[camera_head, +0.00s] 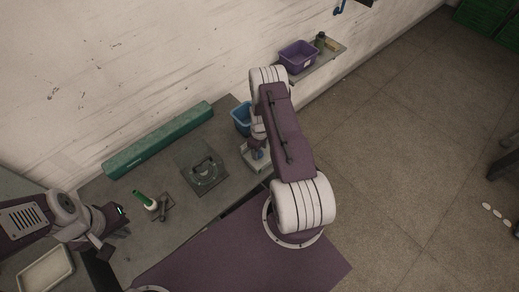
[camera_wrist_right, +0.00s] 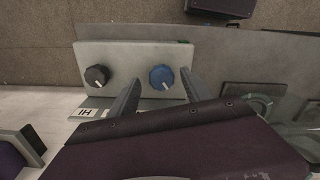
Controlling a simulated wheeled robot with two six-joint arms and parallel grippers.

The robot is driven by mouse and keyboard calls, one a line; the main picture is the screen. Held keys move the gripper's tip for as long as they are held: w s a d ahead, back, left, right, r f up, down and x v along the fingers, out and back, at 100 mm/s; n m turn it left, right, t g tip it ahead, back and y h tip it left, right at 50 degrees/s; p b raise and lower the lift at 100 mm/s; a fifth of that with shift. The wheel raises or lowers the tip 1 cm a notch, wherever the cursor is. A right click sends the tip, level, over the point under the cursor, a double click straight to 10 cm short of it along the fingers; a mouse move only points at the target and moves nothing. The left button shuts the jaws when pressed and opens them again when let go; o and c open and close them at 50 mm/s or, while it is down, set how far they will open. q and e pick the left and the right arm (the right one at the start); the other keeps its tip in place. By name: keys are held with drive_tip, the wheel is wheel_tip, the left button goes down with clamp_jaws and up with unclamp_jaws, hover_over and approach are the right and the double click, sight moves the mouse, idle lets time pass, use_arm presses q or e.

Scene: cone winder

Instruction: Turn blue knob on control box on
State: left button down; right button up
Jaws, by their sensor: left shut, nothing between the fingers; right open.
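The control box (camera_wrist_right: 130,52) is a pale grey box with a black knob (camera_wrist_right: 96,76) and the blue knob (camera_wrist_right: 161,77); in the head view the box (camera_head: 257,163) stands on the table, partly hidden by my right arm. The blue knob has a white pointer line that slants toward the lower right in the right wrist view. My right gripper (camera_wrist_right: 160,80) is open, with one finger to each side of the blue knob; I cannot tell whether they touch it. My left gripper (camera_head: 112,240) is shut and empty over the table's left part, away from the box.
A dark plate with a handle (camera_head: 204,172) lies left of the box. A blue bin (camera_head: 241,118) is behind the box, and a long green box (camera_head: 158,140) runs along the wall. A green-and-white bottle (camera_head: 145,201) lies near my left gripper. A purple bin (camera_head: 298,56) sits on a shelf.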

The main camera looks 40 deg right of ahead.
drive_tip(key=shift+a+f, duration=0.1)
drive_tip(key=shift+f, duration=0.55)
drive_tip(key=shift+c, duration=0.4)
clamp_jaws()
